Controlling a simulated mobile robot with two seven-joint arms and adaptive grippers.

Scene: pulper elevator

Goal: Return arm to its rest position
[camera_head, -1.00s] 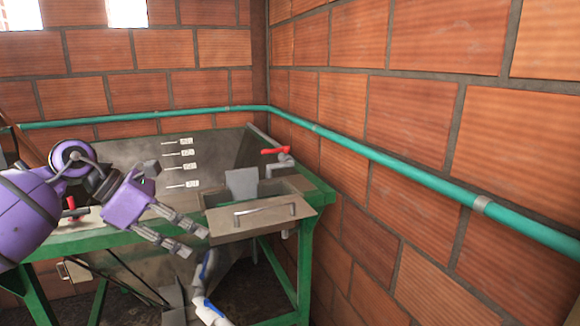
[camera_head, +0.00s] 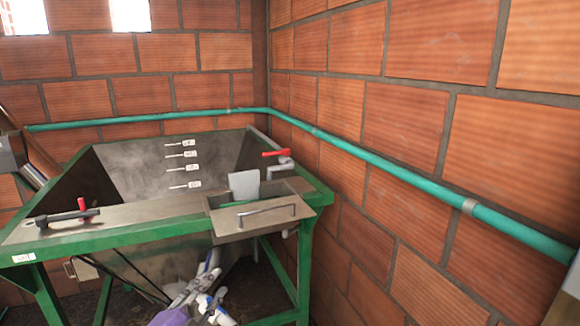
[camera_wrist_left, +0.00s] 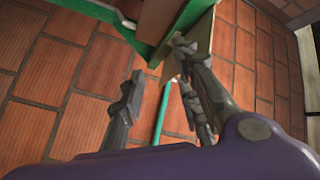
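My left gripper (camera_head: 190,288) shows at the bottom of the head view, low in front of the green-framed metal hopper. Only a bit of its purple housing and its grey fingers are in the picture. In the left wrist view my left gripper (camera_wrist_left: 160,85) has its fingers spread apart with nothing between them. A white and blue jointed part shows beside it at the bottom of the head view. It may belong to my right arm, but its finger state is not clear.
The hopper (camera_head: 120,238) has a red-handled valve (camera_head: 276,153), a front box with a bar handle (camera_head: 265,211), and a red-knobbed lever (camera_head: 82,210) at left. A green pipe (camera_head: 400,176) runs along the brick wall. Dark floor lies beneath the hopper.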

